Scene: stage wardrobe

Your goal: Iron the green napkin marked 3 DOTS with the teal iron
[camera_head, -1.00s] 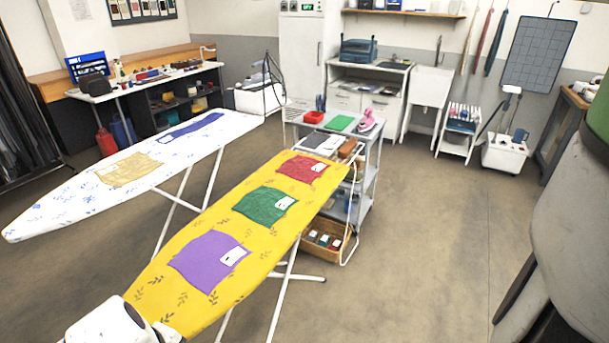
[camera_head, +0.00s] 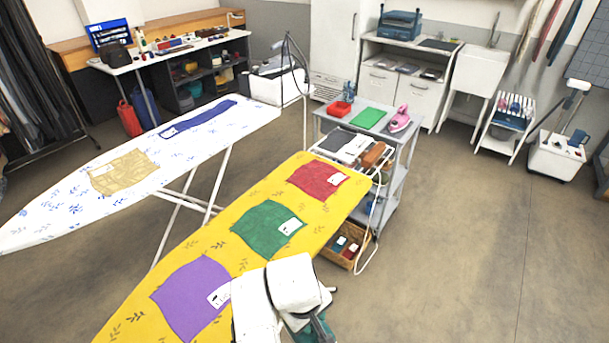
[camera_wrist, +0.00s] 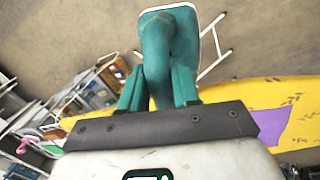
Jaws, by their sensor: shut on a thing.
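The green napkin (camera_head: 262,236) lies a little wrinkled in the middle of the yellow ironing board (camera_head: 330,208), between a purple and a red one. It has a white tag whose marks are too small to read. The teal iron (camera_wrist: 172,35) is in my gripper (camera_wrist: 158,88), with the fingers shut around its handle, in the wrist view. In the head view my white arm reaches over the near right edge of the board, beside the purple napkin. A teal part shows below my arm at the bottom edge, and most of the grip is hidden there.
The purple napkin (camera_head: 190,298) and red napkin (camera_head: 316,181) lie on the same board. A white board (camera_head: 195,165) with tan and blue cloths stands to the left. A grey cart (camera_head: 345,118) with a pink iron (camera_head: 400,119) stands behind the yellow board. Floor to the right is open.

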